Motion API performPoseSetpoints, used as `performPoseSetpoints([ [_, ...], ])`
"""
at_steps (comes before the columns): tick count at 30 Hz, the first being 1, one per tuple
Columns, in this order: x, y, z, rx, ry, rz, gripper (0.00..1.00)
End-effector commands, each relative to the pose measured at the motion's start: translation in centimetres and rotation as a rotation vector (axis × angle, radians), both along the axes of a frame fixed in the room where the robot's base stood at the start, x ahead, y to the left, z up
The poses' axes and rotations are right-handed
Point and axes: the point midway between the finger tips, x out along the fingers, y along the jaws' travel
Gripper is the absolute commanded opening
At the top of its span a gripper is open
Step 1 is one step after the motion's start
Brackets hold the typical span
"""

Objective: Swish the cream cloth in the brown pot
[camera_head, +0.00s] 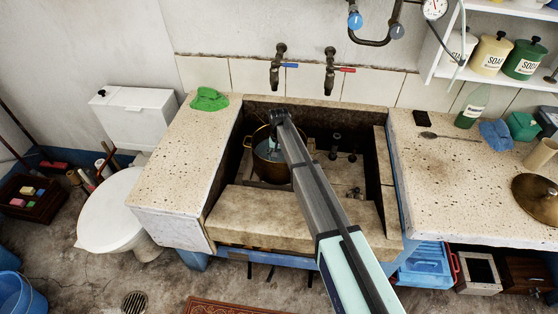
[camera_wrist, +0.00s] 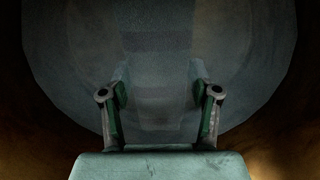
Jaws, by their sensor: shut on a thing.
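The brown pot (camera_head: 270,178) stands in the left part of the stone trough, with bluish-grey water (camera_wrist: 160,30) inside. My arm reaches over it and hides part of its rim in the head view. In the wrist view my gripper (camera_wrist: 160,95) points down into the pot, its green-padded fingers at the water. The fingers are apart, shut on a dim greyish strip between them, which I take to be the cream cloth (camera_wrist: 155,105). Its edges and cream colour do not show in the murky light, and the head view does not show it.
The stone trough (camera_head: 310,232) has walls around the pot and two taps (camera_head: 329,72) above its back edge. A green cloth (camera_head: 209,98) lies on the left ledge. The right counter (camera_head: 440,190) holds a spoon, a bottle and a blue cloth (camera_head: 496,133).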

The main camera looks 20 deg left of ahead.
Motion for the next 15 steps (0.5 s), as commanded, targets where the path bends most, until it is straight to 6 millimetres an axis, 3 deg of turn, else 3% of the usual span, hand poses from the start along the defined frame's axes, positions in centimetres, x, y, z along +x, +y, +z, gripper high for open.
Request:
performPoseSetpoints([
  [15, 0.1, 0.0, 5.0, 0.0, -0.002, -0.001, 0.21],
])
